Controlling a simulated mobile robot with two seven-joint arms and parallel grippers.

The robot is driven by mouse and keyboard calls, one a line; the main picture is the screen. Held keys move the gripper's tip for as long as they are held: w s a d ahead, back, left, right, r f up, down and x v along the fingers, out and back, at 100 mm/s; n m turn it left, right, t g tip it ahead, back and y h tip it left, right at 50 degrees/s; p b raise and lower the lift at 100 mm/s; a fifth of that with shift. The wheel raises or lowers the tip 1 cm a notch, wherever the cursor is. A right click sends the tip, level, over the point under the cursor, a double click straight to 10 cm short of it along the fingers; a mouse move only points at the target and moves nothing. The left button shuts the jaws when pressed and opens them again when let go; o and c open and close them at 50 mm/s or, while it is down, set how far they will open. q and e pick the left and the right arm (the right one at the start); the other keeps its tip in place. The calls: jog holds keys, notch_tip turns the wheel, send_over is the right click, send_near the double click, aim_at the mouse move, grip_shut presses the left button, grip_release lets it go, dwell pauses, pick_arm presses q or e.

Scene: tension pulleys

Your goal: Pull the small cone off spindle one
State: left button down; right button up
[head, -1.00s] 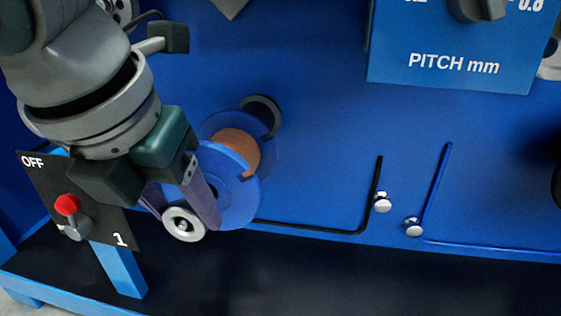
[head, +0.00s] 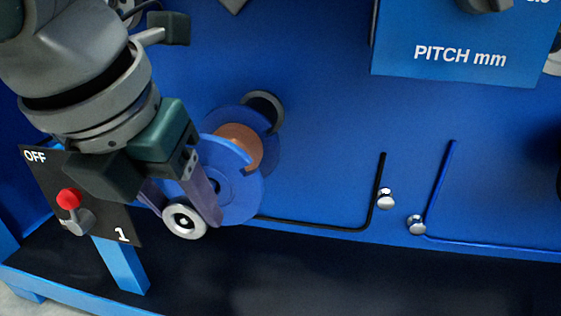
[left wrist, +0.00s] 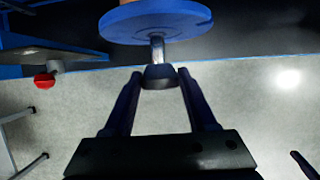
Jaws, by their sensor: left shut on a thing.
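The small cone (head: 185,221) shows in the head view as a grey ring-shaped face with a round hub, in front of the blue-flanged spool (head: 236,193) with copper-coloured winding. My left gripper (head: 186,213) has one finger on each side of the cone and is shut on it. In the left wrist view the dark cone (left wrist: 160,77) sits between the fingertips, at the end of a bare metal spindle (left wrist: 157,48) that comes out of the blue flange (left wrist: 155,19). A gap shows between cone and flange. My right gripper is not in view.
A switch plate marked OFF and 1 (head: 100,222) with a red-tipped lever (head: 69,200) stands close to the left of my gripper. Two silver knobs by bent slots are on the blue panel to the right. The dark ledge (head: 330,275) below is clear.

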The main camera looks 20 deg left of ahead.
pick_arm(q)
jog(key=shift+s+d+b, duration=0.15)
jog(key=shift+s+d, duration=0.05)
jog(key=shift+s, duration=0.65)
jog(key=shift+s+d+b, duration=0.15)
jog(key=shift+s+d, duration=0.05)
jog(key=shift+s, duration=0.65)
jog(key=shift+s+d, duration=0.15)
jog(key=shift+s, duration=0.35)
jog(key=shift+r, duration=0.1)
jog(key=s+p, duration=0.2)
jog(key=s+d+p, duration=0.1)
jog(key=s+p, duration=0.1)
jog(key=p, duration=0.1)
